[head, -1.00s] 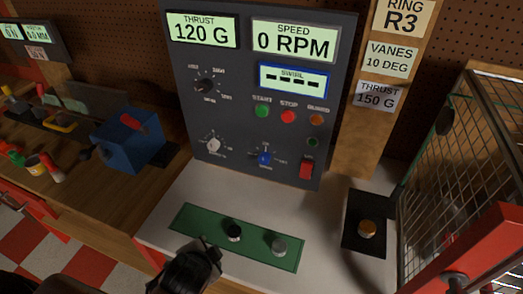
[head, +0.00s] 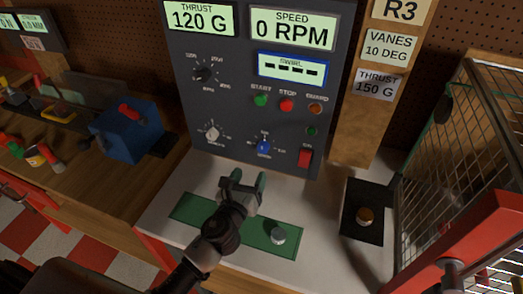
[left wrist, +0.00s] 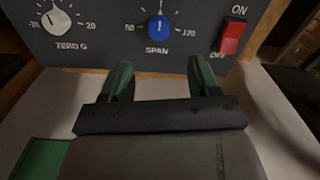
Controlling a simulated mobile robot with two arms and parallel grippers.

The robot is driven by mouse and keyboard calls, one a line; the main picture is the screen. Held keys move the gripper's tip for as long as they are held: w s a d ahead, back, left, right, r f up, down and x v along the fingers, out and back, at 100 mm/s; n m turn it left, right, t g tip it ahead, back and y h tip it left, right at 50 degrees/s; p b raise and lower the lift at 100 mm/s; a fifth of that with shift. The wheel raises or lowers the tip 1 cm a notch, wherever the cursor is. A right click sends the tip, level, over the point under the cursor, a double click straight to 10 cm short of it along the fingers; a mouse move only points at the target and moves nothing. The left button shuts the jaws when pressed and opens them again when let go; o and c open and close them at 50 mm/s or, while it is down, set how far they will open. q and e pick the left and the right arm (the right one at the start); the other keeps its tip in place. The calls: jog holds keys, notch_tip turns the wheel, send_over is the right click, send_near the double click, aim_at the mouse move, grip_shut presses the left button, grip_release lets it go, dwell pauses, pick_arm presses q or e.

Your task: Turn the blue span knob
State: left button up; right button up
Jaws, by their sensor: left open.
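The blue span knob (head: 264,147) is on the lower part of the dark control panel (head: 235,110). In the left wrist view the knob (left wrist: 159,28) sits above the word SPAN, its pointer about upright, between the marks 80 and 120. My left gripper (head: 249,178) is open and empty, below and in front of the knob. In the left wrist view its two green fingertips (left wrist: 158,75) stand either side of the knob's line, apart from it. My right gripper is not in view.
A white zero knob (head: 212,134) is left of the span knob, and a red switch (head: 305,158) is right of it. A wire cage (head: 450,150) stands at the right.

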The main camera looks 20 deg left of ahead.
aim_at(262, 150)
pick_arm(q)
jog(key=w+p, duration=0.1)
jog(key=w, duration=0.9)
jog(key=shift+d, duration=0.15)
jog(key=c, duration=0.9)
